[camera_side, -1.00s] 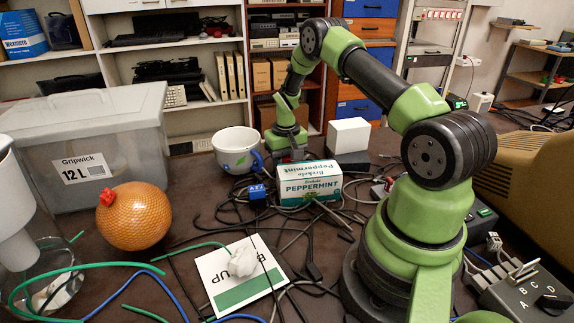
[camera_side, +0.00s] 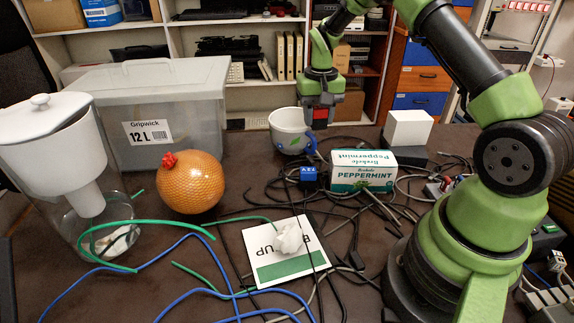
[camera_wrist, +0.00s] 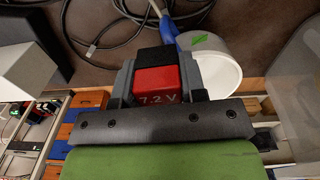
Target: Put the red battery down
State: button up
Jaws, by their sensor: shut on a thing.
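The red battery (camera_wrist: 158,84), marked 7.2 V with a black end, is clamped between the two jaws of my gripper (camera_wrist: 158,70) in the wrist view. In the side view my gripper (camera_side: 318,118) points down beside the right rim of the white mug (camera_side: 288,130), raised over the table. Whether the gripper is in front of or behind the mug's rim is hard to tell.
A blue block (camera_side: 309,174) and a peppermint tea box (camera_side: 364,172) stand in front of the gripper, among black cables. A white box (camera_side: 408,128) is to the right. A lidded bin (camera_side: 160,110), an orange ball (camera_side: 190,182) and a water jug (camera_side: 65,160) are on the left.

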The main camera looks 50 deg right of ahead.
jog(key=m, duration=0.1)
send_over(265, 180)
notch_tip(265, 180, down, 9)
jog(key=shift+f, duration=0.45)
jog(key=o, duration=1)
jog(key=shift+f, duration=0.15)
jog(key=shift+c, duration=0.2)
